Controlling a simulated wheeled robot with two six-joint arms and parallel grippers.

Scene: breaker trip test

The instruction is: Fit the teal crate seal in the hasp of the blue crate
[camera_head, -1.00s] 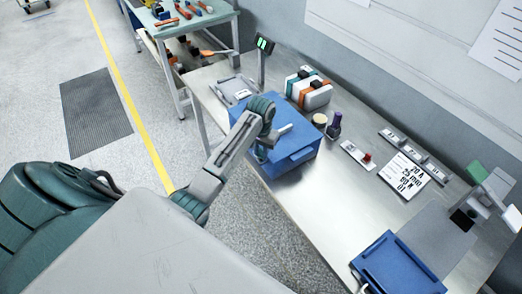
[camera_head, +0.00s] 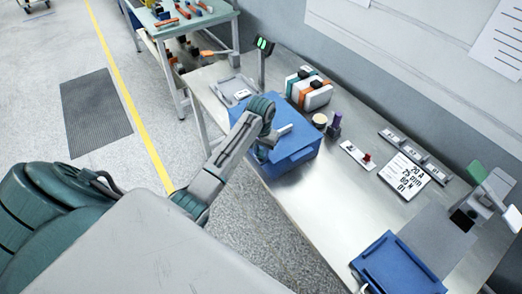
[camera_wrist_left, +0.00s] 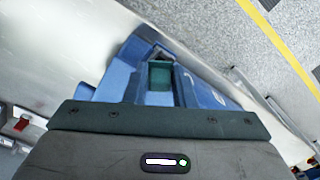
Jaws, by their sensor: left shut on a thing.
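The blue crate (camera_head: 296,150) stands on the metal bench, and its blue body also shows in the left wrist view (camera_wrist_left: 128,52). My left gripper (camera_head: 262,154) is at the crate's near left side, pointing down, and is shut. In the left wrist view a small teal piece (camera_wrist_left: 160,76), which looks like the crate seal, shows just beyond the gripper's edge, between blue surfaces. The gripper hides much of the seal. The hasp cannot be made out clearly, so I cannot tell whether the seal touches it. My right gripper is not in view.
A purple-topped bottle (camera_head: 334,127), a switch box with a red button (camera_head: 358,154) and a second blue box (camera_head: 398,266) are to the right. Bare bench (camera_head: 325,195) lies between.

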